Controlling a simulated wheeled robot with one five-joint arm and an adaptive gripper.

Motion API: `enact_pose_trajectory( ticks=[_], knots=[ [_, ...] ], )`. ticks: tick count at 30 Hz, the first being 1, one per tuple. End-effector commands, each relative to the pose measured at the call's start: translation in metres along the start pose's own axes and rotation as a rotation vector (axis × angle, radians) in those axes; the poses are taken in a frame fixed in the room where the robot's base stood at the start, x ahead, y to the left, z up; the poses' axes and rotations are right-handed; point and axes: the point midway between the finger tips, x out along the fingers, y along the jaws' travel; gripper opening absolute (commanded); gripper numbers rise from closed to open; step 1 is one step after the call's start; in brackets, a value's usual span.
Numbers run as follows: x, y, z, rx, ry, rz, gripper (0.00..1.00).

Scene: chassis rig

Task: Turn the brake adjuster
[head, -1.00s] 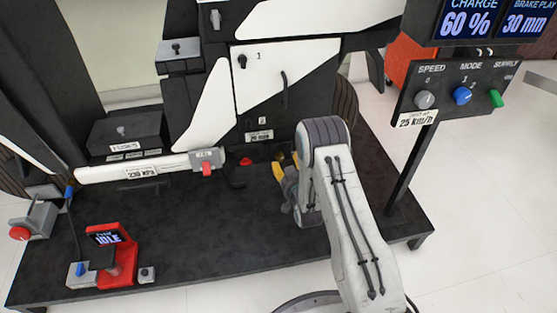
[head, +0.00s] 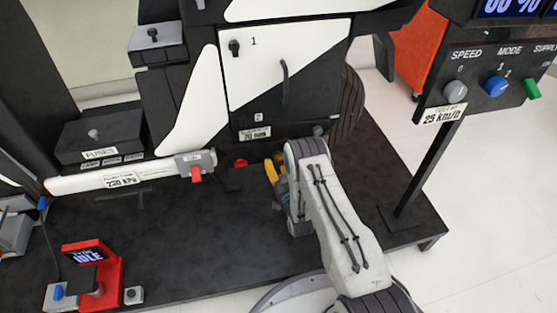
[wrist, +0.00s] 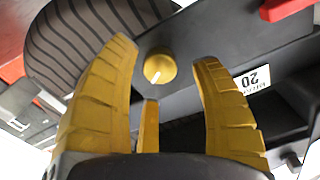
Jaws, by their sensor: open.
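A round gold knob with a white pointer line, seemingly the brake adjuster (wrist: 158,68), sits on the dark chassis side in the wrist view. It appears between the tips of my gripper (wrist: 163,52), farther off than the fingers; I cannot see any contact. The yellow fingers are spread with nothing between them. In the head view my gripper (head: 276,168) is low beside the chassis, partly behind my own arm, and I cannot make out the knob there.
A black tyre (wrist: 85,45) is left of the knob in the wrist view. A red lever (head: 196,174) on the white tube and a small red part (head: 240,163) are left of my gripper. The control post (head: 425,170) stands right.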

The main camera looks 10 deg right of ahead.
Motion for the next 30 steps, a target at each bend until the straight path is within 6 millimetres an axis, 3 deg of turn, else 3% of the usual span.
enact_pose_trajectory(
  ticks=[7,20,30],
  knots=[
    [0.021,0.0,0.001,0.0,0.001,0.0,0.58],
    [0.025,0.0,0.0,0.0,-0.001,0.0,0.6],
    [0.025,0.0,0.0,0.0,-0.001,0.0,0.3]
  ],
)
